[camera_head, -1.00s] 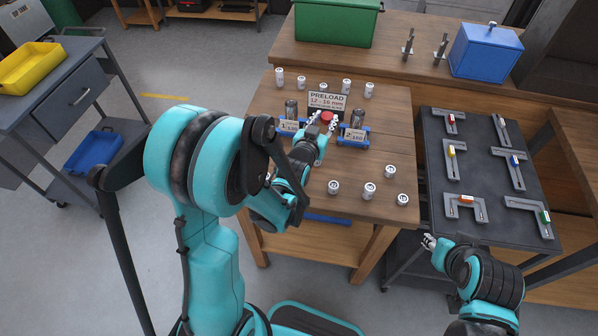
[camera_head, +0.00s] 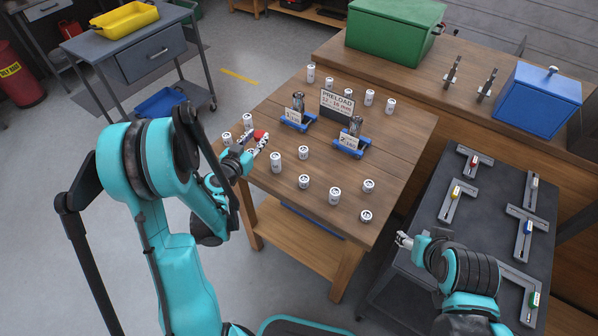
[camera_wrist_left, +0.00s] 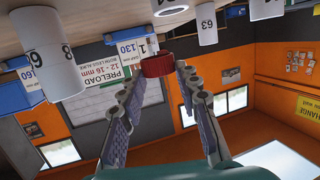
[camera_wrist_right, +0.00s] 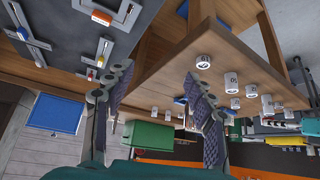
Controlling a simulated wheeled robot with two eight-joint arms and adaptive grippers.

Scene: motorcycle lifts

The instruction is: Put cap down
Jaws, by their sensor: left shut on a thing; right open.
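The cap is a small red disc (camera_head: 260,135) at the left side of the wooden table (camera_head: 400,125). My left gripper (camera_head: 255,144) is shut on it, low over the table's left edge among white cylinders. In the left wrist view the red cap (camera_wrist_left: 157,66) sits between the fingertips. I cannot tell whether the cap touches the tabletop. My right gripper (camera_head: 404,240) is open and empty, above the dark cart at the right; its spread fingers show in the right wrist view (camera_wrist_right: 155,80).
Several white numbered cylinders (camera_head: 275,161) stand on the table, some close to my left gripper. Two blue holders (camera_head: 351,148) with metal cylinders and tags stand near the PRELOAD sign (camera_head: 337,103). A dark cart (camera_head: 478,225) with calipers is at the right.

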